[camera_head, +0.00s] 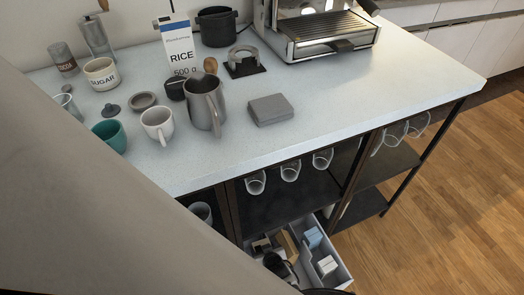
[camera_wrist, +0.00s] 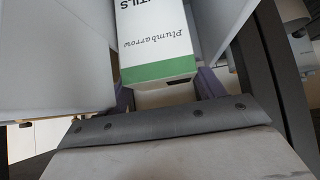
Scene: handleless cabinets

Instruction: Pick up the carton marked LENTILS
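The carton marked LENTILS (camera_wrist: 155,40) is white with a green band at its near end. In the wrist view only the letters "TILS" and the word "Plumbarrow" show; its far end is cut off by the top edge. My gripper (camera_wrist: 165,92) is open, its two purplish fingers spread wide at the carton's near end, one toward each side. I cannot tell whether they touch it. In the head view I cannot pick out this carton or my fingers for sure.
An open drawer (camera_head: 341,280) under the counter holds several small boxes, including a blue one (camera_head: 312,238) and a white one (camera_head: 327,265). Pale panels stand close on both sides in the wrist view. The counter (camera_head: 350,110) above bears mugs, a pitcher (camera_head: 205,103) and a RICE carton (camera_head: 180,50).

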